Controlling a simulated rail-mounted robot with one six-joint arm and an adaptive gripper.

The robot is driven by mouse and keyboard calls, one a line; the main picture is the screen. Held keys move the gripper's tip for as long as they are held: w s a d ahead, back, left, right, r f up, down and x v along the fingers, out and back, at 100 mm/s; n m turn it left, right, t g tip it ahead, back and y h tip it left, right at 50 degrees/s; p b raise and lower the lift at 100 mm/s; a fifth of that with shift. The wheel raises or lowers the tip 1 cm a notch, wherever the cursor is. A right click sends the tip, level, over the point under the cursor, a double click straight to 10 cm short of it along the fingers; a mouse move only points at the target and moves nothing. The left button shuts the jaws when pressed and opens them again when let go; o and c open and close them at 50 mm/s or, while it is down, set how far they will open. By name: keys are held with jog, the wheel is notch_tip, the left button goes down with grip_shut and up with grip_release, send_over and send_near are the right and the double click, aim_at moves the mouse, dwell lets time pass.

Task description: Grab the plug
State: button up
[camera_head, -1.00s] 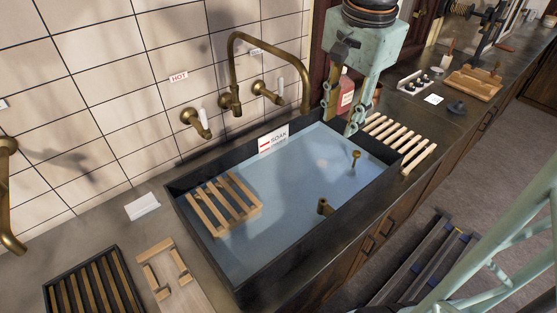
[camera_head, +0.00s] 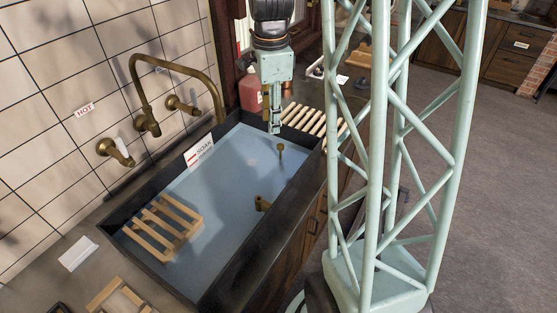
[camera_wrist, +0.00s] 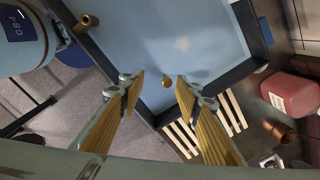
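A slatted wooden rack (camera_head: 163,228) lies at the sink's left end, and pale wooden slats (camera_head: 306,119) lie beyond its right end. A brass fitting (camera_head: 262,203) sits on the front wall. A brass tap (camera_head: 178,62) arches over the back. A red bottle (camera_wrist: 291,94) stands near.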

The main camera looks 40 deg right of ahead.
aim_at(281, 145)
jog(key=d+f+m, duration=0.1)
jog(key=f, duration=0.1)
jog(key=d+f+m+p, duration=0.1)
jog(key=d+f, duration=0.1)
jog(key=w+d+f+m, duration=0.1)
jog(key=d+f+m, duration=0.1)
jog(key=shift+d+g+p, duration=0.2)
jog(key=shift+g+p, duration=0.1)
jog(key=shift+f, duration=0.2)
jog(key=shift+f, duration=4.15)
jog(key=shift+f, duration=0.1)
jog(key=shift+a+f+b, duration=0.2)
jog(key=shift+f+b, duration=0.1)
jog(key=shift+f, duration=2.2)
